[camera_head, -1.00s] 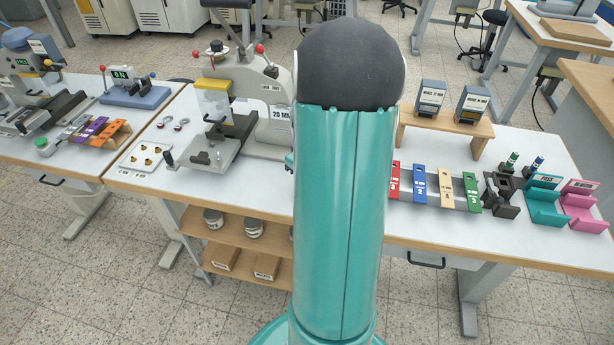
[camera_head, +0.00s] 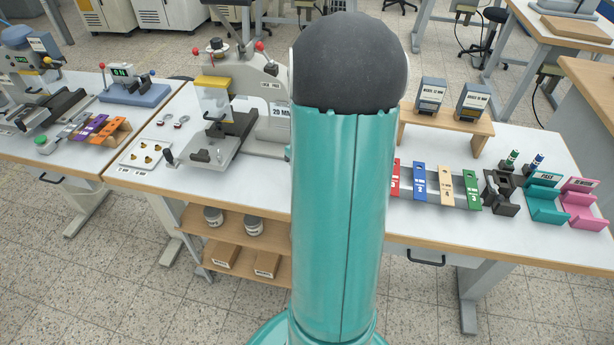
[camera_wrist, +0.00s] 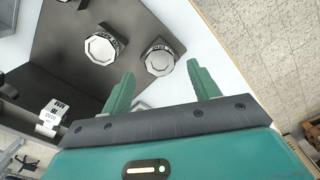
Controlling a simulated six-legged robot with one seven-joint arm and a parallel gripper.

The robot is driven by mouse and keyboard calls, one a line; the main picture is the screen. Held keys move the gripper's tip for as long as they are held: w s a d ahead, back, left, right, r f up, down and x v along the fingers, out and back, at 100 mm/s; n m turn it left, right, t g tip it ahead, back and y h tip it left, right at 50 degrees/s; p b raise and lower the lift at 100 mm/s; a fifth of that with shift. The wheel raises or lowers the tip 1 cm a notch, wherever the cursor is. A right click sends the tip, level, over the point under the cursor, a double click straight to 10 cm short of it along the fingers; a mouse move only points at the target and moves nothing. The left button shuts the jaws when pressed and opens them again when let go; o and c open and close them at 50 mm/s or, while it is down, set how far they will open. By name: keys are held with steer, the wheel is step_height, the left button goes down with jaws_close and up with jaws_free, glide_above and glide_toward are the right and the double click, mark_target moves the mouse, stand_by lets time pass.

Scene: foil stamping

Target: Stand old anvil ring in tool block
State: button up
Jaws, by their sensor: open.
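In the wrist view my gripper (camera_wrist: 161,72) is open, its two green fingers apart with nothing between their pads. Just past the fingertips is an eight-sided piece with a pale face and a lettered side (camera_wrist: 160,61), on or over a dark grey surface (camera_wrist: 70,60). A similar eight-sided piece (camera_wrist: 103,48) is to its left. I cannot tell which, if either, is the old anvil ring. In the head view my arm hides my gripper. A dark block (camera_head: 502,192) on the table's right may be the tool block; I cannot tell for sure.
The press (camera_head: 235,110) stands left of my arm, with a small tray (camera_head: 146,155) to its left. Coloured strips (camera_head: 419,184) lie in a rack, beside teal (camera_head: 546,205) and pink (camera_head: 580,205) holders. A wooden stand (camera_head: 445,124) is behind. The front table strip is clear.

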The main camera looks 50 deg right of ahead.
step_height(320, 180, up, 11)
stand_by(0.8)
steer(key=w+a+r+n+t+h, duration=0.1)
steer(key=w+a+r, duration=0.15)
steer(key=a, duration=0.55)
steer(key=w+a+r+t, duration=0.1)
steer(key=a+r, duration=0.3)
steer(key=a, duration=0.5)
steer(key=s+a+r+t, duration=0.1)
steer(key=s+a, duration=0.2)
steer(key=a, duration=0.6)
steer(key=s+a+t+y, duration=0.1)
steer(key=s+a+t, duration=0.1)
steer(key=a, duration=0.7)
steer(key=shift+s+a+r+n+t, duration=0.3)
steer(key=shift+s+r+n, duration=0.1)
steer(key=shift+s, duration=0.4)
